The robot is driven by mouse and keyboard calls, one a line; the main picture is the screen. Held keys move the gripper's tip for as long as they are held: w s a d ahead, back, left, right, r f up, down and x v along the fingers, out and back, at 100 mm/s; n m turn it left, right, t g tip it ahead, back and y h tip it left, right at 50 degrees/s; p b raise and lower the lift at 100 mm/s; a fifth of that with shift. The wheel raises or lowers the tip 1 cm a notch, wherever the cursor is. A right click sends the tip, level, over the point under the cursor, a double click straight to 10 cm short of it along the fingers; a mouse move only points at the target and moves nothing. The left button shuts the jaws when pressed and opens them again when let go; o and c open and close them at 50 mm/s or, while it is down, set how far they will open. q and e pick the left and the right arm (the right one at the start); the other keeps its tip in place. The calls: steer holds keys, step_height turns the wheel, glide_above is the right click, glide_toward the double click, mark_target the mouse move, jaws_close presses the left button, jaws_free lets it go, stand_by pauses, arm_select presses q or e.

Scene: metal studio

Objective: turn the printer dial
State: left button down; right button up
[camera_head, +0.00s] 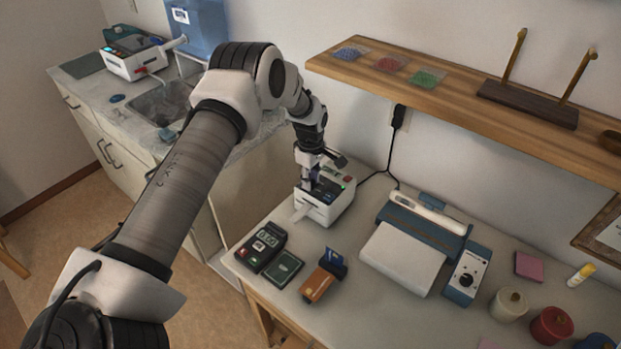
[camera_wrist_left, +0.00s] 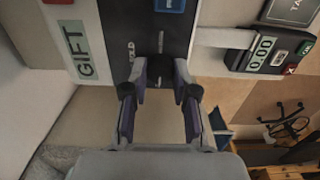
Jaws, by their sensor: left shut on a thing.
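The small white printer (camera_head: 325,210) with a dark top panel stands at the back left of the table, a paper strip coming out of its front. In the left wrist view its panel (camera_wrist_left: 125,22) carries a display reading "GIFT" and a blue button. My left gripper (camera_head: 313,182) reaches down to the printer's top from above. In the left wrist view the fingertips (camera_wrist_left: 160,78) close on either side of the dark dial (camera_wrist_left: 160,68) and are shut on it. The fingers partly hide the dial. My right gripper is not in view.
A card reader (camera_head: 261,247), a dark green pad (camera_head: 284,269) and a card holder (camera_head: 325,276) lie in front of the printer. A laminator-like machine (camera_head: 404,257) stands to the right. A wooden shelf (camera_head: 450,100) runs above the table at the back.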

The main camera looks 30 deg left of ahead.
arm_select(q)
steer(key=shift+f, duration=0.1)
steer(key=c, duration=0.9)
jaws_free()
step_height(320, 180, up, 12)
